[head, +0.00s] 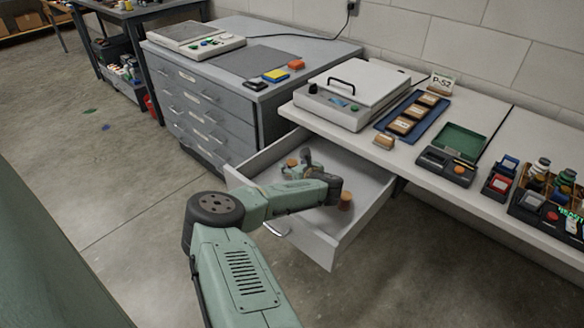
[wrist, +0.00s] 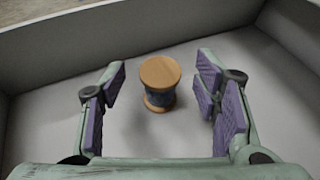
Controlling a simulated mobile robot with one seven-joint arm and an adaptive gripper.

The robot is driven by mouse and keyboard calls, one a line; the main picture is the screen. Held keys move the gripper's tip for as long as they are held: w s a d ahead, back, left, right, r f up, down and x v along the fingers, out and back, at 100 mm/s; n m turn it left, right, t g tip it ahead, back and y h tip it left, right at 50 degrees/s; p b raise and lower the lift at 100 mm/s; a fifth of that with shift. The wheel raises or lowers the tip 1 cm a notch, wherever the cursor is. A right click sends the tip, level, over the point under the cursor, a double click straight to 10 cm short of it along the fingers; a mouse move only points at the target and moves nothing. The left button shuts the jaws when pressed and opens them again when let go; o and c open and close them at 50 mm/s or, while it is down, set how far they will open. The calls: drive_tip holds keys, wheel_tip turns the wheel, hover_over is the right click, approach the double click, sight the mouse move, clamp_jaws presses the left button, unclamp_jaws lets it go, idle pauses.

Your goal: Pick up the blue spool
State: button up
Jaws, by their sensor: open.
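The blue spool (wrist: 160,74) stands upright on the light floor of an open drawer in the wrist view, with wooden ends and dark blue thread between them. My gripper (wrist: 163,85) is open, its purple-padded fingers to the left and right of the spool, with visible gaps on both sides. In the head view my gripper (head: 297,164) reaches down into the drawer (head: 337,248), near a small wooden-topped spool (head: 291,163), which seems to be the same one. My gripper partly hides it there.
Another small wooden-topped object (head: 345,200) sits in the drawer, right of my arm. The drawer walls surround my gripper. The white worktop (head: 372,152) overhangs the drawer's back, and a grey cabinet (head: 211,108) stands to the left.

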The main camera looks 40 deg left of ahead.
drive_tip(key=shift+c, duration=0.2)
drive_tip(key=c, duration=1.1)
drive_tip(key=shift+r, duration=0.1)
